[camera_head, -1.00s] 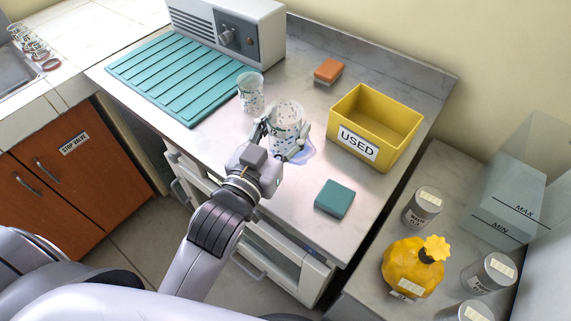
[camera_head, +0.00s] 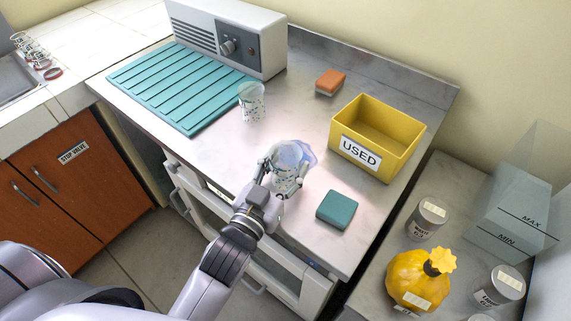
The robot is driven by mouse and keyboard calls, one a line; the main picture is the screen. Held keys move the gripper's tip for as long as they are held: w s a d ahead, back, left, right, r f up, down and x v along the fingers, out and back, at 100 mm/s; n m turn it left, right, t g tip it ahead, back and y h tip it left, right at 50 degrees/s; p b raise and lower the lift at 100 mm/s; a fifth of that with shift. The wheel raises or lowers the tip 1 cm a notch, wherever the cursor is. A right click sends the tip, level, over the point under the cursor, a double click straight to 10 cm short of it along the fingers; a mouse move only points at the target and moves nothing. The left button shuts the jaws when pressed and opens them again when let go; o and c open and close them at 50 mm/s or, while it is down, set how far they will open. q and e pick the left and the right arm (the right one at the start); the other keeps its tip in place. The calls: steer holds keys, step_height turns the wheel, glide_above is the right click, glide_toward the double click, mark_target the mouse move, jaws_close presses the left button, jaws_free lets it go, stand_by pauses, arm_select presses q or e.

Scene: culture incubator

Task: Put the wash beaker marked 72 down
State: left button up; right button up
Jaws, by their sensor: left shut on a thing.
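My left gripper (camera_head: 283,178) is shut on a clear speckled beaker (camera_head: 288,156) above the front part of the steel counter (camera_head: 240,150). I look into the beaker's mouth, which seems tipped toward me. No number can be read on it, and I cannot tell whether its base touches the counter. A pale blue wet patch (camera_head: 310,154) shows just behind and to the right of it. A second speckled beaker (camera_head: 251,102) stands upright farther back, by the corner of the teal ribbed mat (camera_head: 180,85). My right gripper is not in view.
A yellow bin marked USED (camera_head: 401,158) stands to the right. A teal block (camera_head: 337,210) lies near the front edge, and an orange sponge (camera_head: 331,80) at the back. A white device (camera_head: 225,35) stands behind the mat.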

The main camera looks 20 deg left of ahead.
arm_select(q)
steer(key=o, duration=1.2)
steer(key=shift+f, duration=0.1)
steer(key=shift+c, duration=0.2)
